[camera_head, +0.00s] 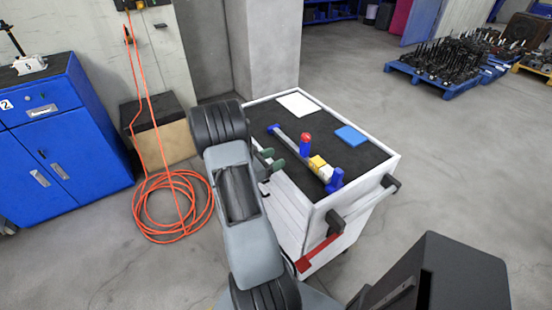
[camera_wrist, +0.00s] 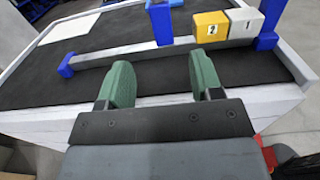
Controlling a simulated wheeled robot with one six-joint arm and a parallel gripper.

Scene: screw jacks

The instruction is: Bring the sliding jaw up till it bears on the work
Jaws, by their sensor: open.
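A bar clamp lies on the cart top, its grey rail (camera_head: 288,142) running from a blue end block (camera_head: 272,128) to a blue fixed jaw (camera_head: 336,180). The blue sliding jaw (camera_head: 305,152), with a red knob (camera_head: 305,137) on top, stands on the rail. The work is a yellow block (camera_wrist: 211,27) marked 2 and a white block (camera_wrist: 244,22) marked 1, side by side against the fixed jaw. In the wrist view a gap shows between the sliding jaw (camera_wrist: 160,22) and the yellow block. My gripper (camera_wrist: 160,72) is open and empty, short of the rail, its green fingers apart.
The white cart (camera_head: 290,205) has a raised rim and a black mat (camera_head: 282,172). A white sheet (camera_head: 298,104) and a blue pad (camera_head: 351,136) lie behind the clamp. An orange hose (camera_head: 172,210) is coiled on the floor at left, near a blue cabinet (camera_head: 65,140).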

